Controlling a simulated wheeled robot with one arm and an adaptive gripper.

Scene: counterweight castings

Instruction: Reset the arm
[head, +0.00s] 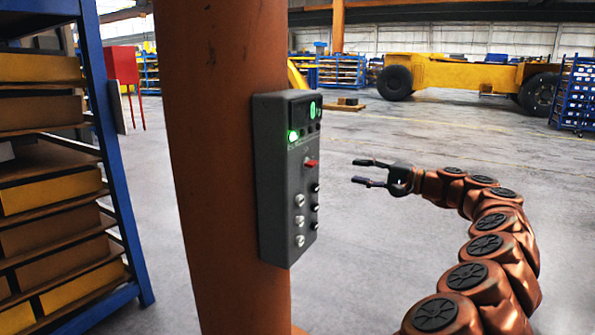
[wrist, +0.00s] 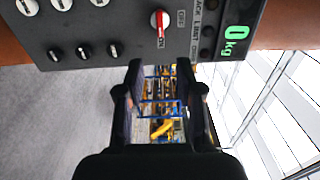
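My gripper (head: 368,172) is at the end of my copper-coloured arm, right of a dark grey control box (head: 280,215) on an orange column, with a gap between them in the head view. The fingers are apart with nothing between them. In the wrist view my gripper (wrist: 165,75) shows its two dark fingers spread just below the box's edge. The box carries a red switch (head: 311,163), knobs and a lit green light (head: 293,136). In the wrist view its green display (wrist: 236,40) reads 0 kg, and the red switch (wrist: 158,22) shows near ON and OFF labels.
The orange column (head: 215,200) stands left of my arm. A blue rack (head: 120,170) with yellow and brown boxes fills the left side. A yellow wheeled vehicle (head: 450,75) and blue shelves (head: 578,95) stand far back. The grey floor between is mostly clear.

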